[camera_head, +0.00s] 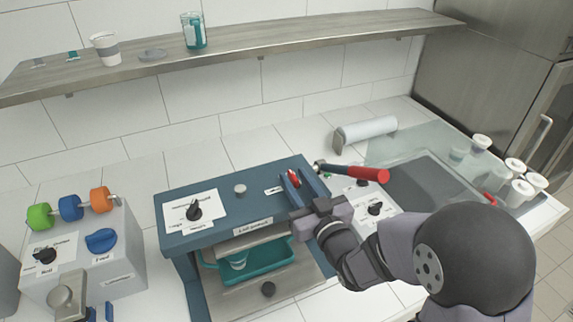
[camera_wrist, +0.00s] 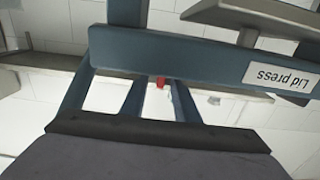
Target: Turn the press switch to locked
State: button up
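The blue lid press (camera_head: 240,187) stands on the counter, its name plate on the front; the press also fills much of the wrist view (camera_wrist: 205,62), upside down. A small red switch (camera_head: 293,178) sits on its top right, beside a small label too small to read; it shows as a red spot in the wrist view (camera_wrist: 160,82). I take it for the press switch. My gripper (camera_head: 303,187) is open at the press's top right, its two bluish fingers apart, with the red switch between or just beyond them. I cannot tell whether they touch it.
A black knob (camera_head: 194,209) sits on a white plate on the press's left. A red-handled lever (camera_head: 368,174) lies just right of my gripper. A teal tray (camera_head: 262,266) is inside the press. A box with coloured rolls (camera_head: 80,260) stands left; white cups (camera_head: 514,190) stand right.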

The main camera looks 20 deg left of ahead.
aim_at(289, 170)
jog(key=shift+p+x, duration=1.2)
jog(key=shift+x, duration=1.75)
jog(key=shift+c, duration=0.3)
grip_shut()
